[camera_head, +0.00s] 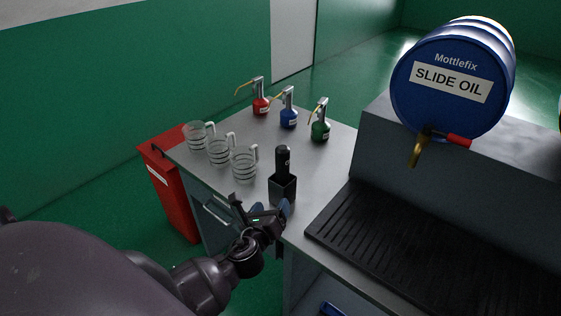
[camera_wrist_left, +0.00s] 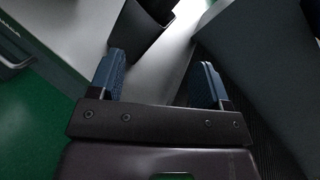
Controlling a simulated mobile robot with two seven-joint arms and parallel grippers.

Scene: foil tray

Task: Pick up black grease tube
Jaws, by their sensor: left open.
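The black grease tube (camera_head: 283,161) stands upright in a dark square holder (camera_head: 282,190) near the front edge of the grey worktop. My left gripper (camera_head: 271,208) is open and empty, with its blue finger pads just in front of the holder and below the tube. In the left wrist view the open fingers (camera_wrist_left: 161,80) point towards a dark shape, likely the holder (camera_wrist_left: 135,28), beyond the fingertips and apart from them. The tube cannot be clearly told there. My right gripper does not show.
Several clear measuring jugs (camera_head: 219,151) stand left of the holder. Red, blue and green pump oil cans (camera_head: 289,115) stand behind. A black slotted drip tray (camera_head: 385,250) lies right, below a blue slide oil drum (camera_head: 450,85). A red bin (camera_head: 170,190) stands left of the worktop.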

